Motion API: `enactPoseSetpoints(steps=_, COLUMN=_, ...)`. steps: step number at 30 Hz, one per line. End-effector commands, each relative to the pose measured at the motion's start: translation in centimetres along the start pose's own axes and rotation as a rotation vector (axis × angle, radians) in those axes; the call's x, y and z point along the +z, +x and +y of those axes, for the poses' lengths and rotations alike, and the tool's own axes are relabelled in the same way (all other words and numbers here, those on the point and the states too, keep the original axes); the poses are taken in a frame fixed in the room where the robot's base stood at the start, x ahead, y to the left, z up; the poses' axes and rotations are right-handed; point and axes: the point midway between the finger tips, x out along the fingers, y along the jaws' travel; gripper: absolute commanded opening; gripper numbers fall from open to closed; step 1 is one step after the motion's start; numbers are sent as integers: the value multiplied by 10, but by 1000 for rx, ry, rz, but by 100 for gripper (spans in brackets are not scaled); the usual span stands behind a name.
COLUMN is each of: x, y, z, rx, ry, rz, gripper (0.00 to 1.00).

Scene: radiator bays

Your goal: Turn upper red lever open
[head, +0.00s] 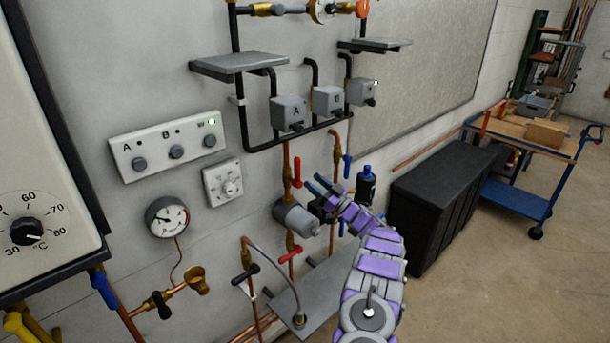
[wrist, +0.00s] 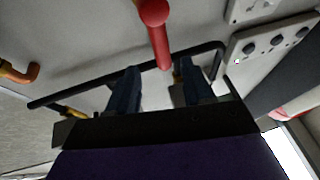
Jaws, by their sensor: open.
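The upper red lever (head: 297,170) hangs downward on a copper pipe below the black pipework in the head view. A red lever (wrist: 158,35) also shows large in the wrist view, its free end in line with the gap between my fingers. My gripper (head: 316,184) is open, with dark blue fingers just right of the upper red lever in the head view. In the wrist view my gripper (wrist: 157,78) has a finger on either side of that gap; contact with the lever cannot be told. A lower red lever (head: 291,254) sits beneath the grey pump (head: 296,217).
A blue lever (head: 347,166) hangs on the neighbouring pipe to the right. A black box (head: 440,200) and a blue cart (head: 520,195) stand to the right. The floor at the right front is clear.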

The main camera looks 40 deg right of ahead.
Motion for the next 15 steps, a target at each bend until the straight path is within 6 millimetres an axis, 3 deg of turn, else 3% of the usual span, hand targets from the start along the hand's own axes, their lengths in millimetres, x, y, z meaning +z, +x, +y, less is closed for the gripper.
enactPoseSetpoints(steps=7, x=1, y=-53, z=2, rx=2, ry=1, rz=-1, gripper=51)
enactPoseSetpoints(steps=15, x=2, y=-84, z=1, rx=1, ry=2, rz=-2, gripper=51)
